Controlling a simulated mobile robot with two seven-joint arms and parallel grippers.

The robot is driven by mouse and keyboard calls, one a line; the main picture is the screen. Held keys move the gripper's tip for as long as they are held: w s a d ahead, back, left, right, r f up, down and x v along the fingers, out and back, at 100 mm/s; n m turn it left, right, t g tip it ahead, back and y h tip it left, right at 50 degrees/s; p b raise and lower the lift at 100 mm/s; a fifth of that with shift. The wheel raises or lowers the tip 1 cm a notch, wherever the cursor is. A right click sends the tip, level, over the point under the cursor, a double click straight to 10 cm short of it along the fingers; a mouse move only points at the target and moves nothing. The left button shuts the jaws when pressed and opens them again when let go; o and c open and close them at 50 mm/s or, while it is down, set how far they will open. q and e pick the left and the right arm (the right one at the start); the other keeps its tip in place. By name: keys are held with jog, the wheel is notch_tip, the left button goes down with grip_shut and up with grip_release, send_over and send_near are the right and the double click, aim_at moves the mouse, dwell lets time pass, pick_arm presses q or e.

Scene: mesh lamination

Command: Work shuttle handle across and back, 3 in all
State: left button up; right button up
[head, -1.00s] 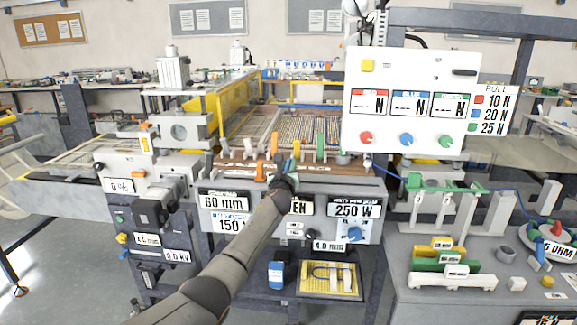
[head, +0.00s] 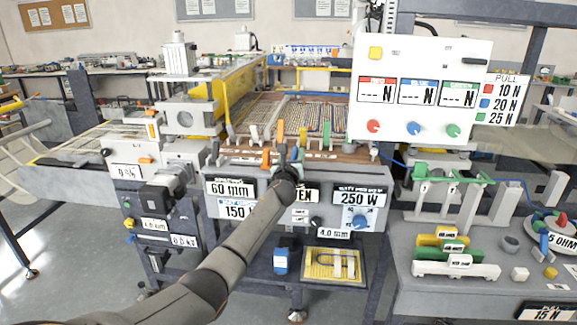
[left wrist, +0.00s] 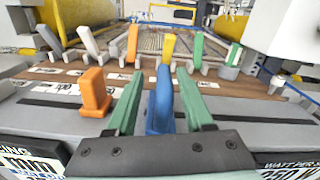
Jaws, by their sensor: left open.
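My left gripper (head: 286,156) is at the front edge of the loom-like machine, above its slotted grey front ledge. In the left wrist view its two green fingers (left wrist: 158,100) are open, one on each side of an upright blue handle (left wrist: 160,103). The fingers look apart from the blue handle. An orange handle (left wrist: 95,92) stands just left of the fingers, and it also shows in the head view (head: 267,158). I cannot tell by label which handle is the shuttle's. The right gripper is not in view.
Behind the ledge, a brown strip carries a row of levers: white, orange (left wrist: 132,45), yellow (left wrist: 168,48) and green (left wrist: 197,50). A white panel with three displays (head: 420,90) rises at the right. A side table with coloured blocks (head: 440,240) stands front right.

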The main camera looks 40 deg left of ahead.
pick_arm(q)
jog(key=p+v, duration=0.1)
jog(key=v, duration=1)
jog(key=shift+d, duration=0.1)
